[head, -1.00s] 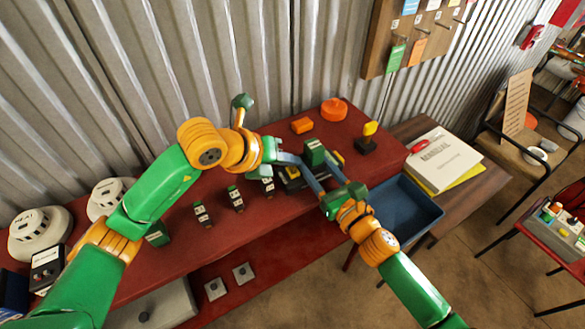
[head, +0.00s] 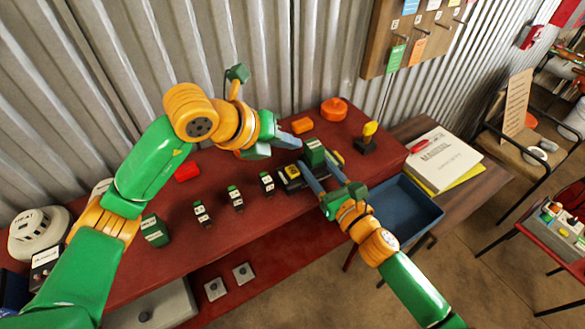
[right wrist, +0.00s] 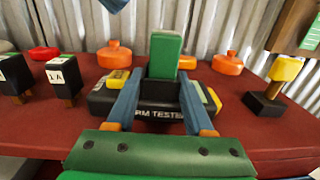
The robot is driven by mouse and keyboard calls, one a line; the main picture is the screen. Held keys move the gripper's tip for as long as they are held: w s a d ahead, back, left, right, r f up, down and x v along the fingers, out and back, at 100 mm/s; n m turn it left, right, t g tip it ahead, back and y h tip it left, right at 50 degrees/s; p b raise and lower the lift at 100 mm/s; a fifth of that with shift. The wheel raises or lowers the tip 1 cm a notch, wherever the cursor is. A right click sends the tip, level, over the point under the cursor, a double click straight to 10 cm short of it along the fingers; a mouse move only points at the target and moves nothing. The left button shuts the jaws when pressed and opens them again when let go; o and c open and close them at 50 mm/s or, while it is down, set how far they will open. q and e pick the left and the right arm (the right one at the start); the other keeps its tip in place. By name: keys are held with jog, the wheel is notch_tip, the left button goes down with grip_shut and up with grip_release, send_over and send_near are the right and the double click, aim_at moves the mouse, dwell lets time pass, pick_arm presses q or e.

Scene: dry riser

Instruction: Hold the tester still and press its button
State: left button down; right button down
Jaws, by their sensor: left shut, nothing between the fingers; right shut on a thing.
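The black tester (head: 289,186) lies on the red bench, its lettered front facing the right wrist camera (right wrist: 158,116). Its yellow button (head: 292,170) is uncovered and also shows in the right wrist view (right wrist: 118,74). A green block (head: 315,151) stands upright at the tester, between my right fingers in the right wrist view (right wrist: 165,55). My right gripper (head: 317,174) is shut on this block; the exact contact is partly hidden. My left gripper (head: 294,141) is shut and empty, above and behind the button, apart from it. A bit of it shows at the top of the right wrist view.
Several small black-and-green blocks (head: 235,199) stand left of the tester. A blue tray (head: 432,208) is at the right. White detectors (head: 40,232) sit far left.

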dwell(0.3)
pick_arm(q)
jog(key=shift+w, duration=0.1)
pick_arm(e)
jog(key=shift+c, duration=1)
grip_release()
